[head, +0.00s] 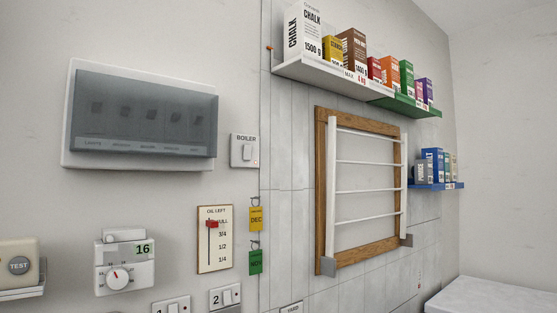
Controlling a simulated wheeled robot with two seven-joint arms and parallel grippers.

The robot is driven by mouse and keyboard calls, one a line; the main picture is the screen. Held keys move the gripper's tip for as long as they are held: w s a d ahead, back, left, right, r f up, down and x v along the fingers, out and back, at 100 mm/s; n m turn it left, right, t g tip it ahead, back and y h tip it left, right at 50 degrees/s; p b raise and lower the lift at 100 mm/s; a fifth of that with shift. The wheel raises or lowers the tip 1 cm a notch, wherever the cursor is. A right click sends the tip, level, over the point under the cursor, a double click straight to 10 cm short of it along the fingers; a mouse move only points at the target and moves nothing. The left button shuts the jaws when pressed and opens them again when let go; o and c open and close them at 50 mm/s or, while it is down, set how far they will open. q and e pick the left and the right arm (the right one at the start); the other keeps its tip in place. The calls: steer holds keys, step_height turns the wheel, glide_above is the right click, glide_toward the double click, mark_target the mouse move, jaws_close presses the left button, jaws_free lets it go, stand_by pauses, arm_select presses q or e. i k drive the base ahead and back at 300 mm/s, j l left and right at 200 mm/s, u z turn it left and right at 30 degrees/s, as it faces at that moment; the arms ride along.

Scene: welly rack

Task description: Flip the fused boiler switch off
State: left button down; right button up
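The boiler switch (245,151) is a small white square plate on the wall in the head view, just right of the large grey-covered panel. A label reading BOILER sits along its top. Its rocker (247,152) is white, with a small reddish mark near its lower right. Whether the rocker is on or off is too small to tell. Neither of my grippers shows in the head view, and nothing covers the switch.
A fuse panel (141,119) with a tinted cover juts out left of the switch. Below are an oil gauge (214,239), a thermostat (125,266) and other switches (225,297). A wooden-framed rack (321,190) and a shelf of boxes (330,83) are to the right.

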mark_target(246, 152)
steer(key=i+l, duration=0.2)
steer(key=l, duration=0.15)
steer(key=i+l+u, duration=0.1)
steer(key=i+l, duration=0.3)
steer(key=l, duration=0.3)
steer(key=i+l+u, duration=0.15)
steer(key=i+l, duration=0.25)
steer(key=l, duration=0.3)
